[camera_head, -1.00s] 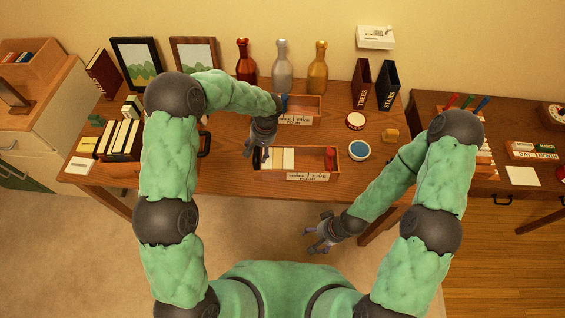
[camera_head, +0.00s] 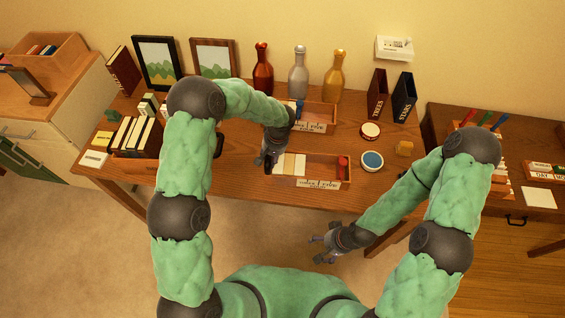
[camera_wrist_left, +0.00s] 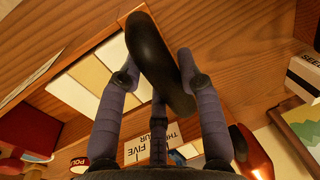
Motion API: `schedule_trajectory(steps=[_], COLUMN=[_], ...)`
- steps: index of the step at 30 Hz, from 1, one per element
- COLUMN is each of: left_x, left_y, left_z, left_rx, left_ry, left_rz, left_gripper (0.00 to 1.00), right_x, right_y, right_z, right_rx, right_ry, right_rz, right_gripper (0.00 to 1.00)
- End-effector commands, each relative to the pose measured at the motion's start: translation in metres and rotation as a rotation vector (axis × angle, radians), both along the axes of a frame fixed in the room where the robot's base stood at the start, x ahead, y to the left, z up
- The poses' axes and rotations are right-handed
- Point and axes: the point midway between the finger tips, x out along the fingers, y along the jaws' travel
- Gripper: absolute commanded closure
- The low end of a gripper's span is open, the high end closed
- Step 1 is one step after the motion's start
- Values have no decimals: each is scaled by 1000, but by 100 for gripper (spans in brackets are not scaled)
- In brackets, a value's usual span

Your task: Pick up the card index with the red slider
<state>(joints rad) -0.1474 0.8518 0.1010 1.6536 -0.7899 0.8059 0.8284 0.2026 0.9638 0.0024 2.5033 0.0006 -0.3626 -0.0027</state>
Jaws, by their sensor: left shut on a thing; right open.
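The card index with the red slider (camera_head: 343,168) is the front wooden tray on the desk, with pale cards at its left and a white label on its front. Its cards also show in the left wrist view (camera_wrist_left: 92,75). My left gripper (camera_head: 268,158) is at the tray's left end. In the left wrist view its fingers (camera_wrist_left: 155,75) are shut on a dark rounded handle (camera_wrist_left: 160,60) at that end, which hides part of the tray. My right gripper (camera_head: 322,248) is open and empty, low in front of the desk.
A similar tray with a blue slider (camera_head: 318,117) stands just behind. Red, silver and gold bottles (camera_head: 299,75) stand at the back. A round blue-topped tin (camera_head: 372,161) is right of the front tray. Books (camera_head: 133,136) stand at the left.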

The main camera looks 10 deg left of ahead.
Motion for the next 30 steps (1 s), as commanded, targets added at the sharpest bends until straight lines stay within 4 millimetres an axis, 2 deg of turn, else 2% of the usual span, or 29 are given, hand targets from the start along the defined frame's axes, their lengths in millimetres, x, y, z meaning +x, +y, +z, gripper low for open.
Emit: schedule_trajectory(steps=[5, 9, 19, 24, 30], left_x=[1, -1, -51, -86, -116], left_y=[0, -1, -12, -21, -27], left_z=[15, 38, 97, 109, 122], left_rx=[-1, -1, -1, -1, -1], left_ry=[-5, -5, -6, -3, -3], left_rz=[0, -1, -2, -3, -2], left_gripper=[100, 100, 100, 100, 100], right_x=[0, 0, 0, 0, 0], right_y=[0, 0, 0, 0, 0], right_z=[2, 6, 13, 13, 14], right_rx=[0, 0, 0, 0, 0], right_ry=[0, 0, 0, 0, 0], right_rz=[0, 0, 0, 0, 0], right_gripper=[21, 21, 21, 21, 21])
